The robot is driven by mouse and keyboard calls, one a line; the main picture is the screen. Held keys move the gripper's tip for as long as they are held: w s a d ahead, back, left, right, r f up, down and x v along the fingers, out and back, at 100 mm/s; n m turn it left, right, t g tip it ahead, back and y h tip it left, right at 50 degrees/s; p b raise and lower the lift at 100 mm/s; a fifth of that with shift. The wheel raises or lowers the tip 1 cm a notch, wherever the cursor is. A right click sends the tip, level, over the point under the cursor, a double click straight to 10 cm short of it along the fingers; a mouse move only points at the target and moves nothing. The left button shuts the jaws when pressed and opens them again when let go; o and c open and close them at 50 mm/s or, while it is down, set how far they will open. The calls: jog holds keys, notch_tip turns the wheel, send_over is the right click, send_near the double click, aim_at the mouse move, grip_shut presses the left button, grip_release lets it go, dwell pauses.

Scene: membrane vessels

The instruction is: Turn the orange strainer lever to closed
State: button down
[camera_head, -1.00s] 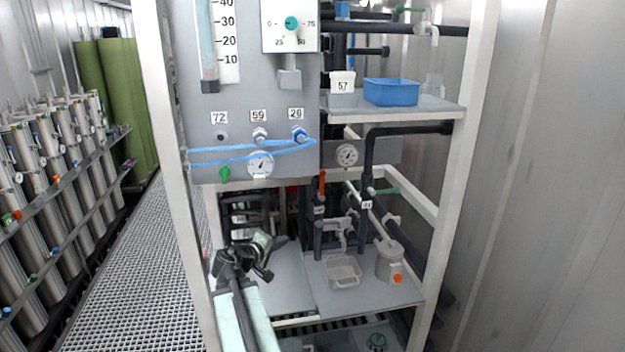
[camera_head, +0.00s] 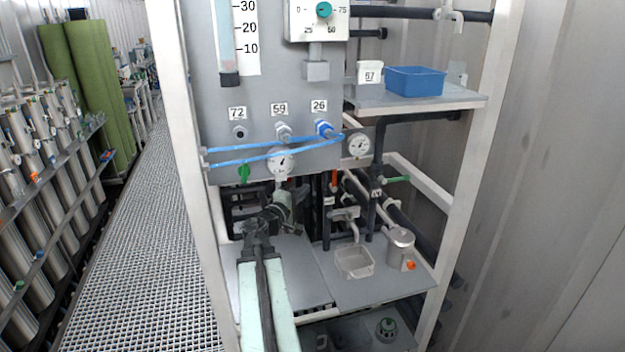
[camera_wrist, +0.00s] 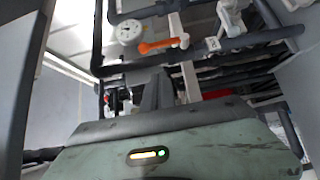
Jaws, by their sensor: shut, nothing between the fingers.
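The orange lever (camera_head: 334,179) stands roughly upright among dark pipes under the grey panel's lower edge in the head view. In the wrist view the orange lever (camera_wrist: 160,45) lies across the picture, its right end at a white fitting beside a dark pipe. My gripper (camera_head: 299,192) is to the left of the lever in the head view, just below the round gauge. My gripper's fingers (camera_wrist: 158,92) show in the wrist view as dark shapes below the lever in the picture, shut and empty, with a visible space between them and the lever.
The gauge panel (camera_head: 265,85) with a blue hose hangs above my arm. A white frame post (camera_head: 188,150) stands at the left. A shelf below holds a pale basin (camera_head: 354,262) and a grey canister (camera_head: 400,247) with an orange knob. The grating walkway (camera_head: 150,240) is clear.

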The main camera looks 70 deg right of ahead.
send_near(335, 176)
jog(key=w+d+r, duration=0.1)
jog(key=w+d, duration=0.3)
jog(key=d, duration=0.1)
jog(key=s, duration=0.1)
jog(key=s+d, duration=0.1)
jog(key=s, duration=0.1)
jog(key=shift+s+d, duration=0.1)
jog(key=shift+d, duration=0.15)
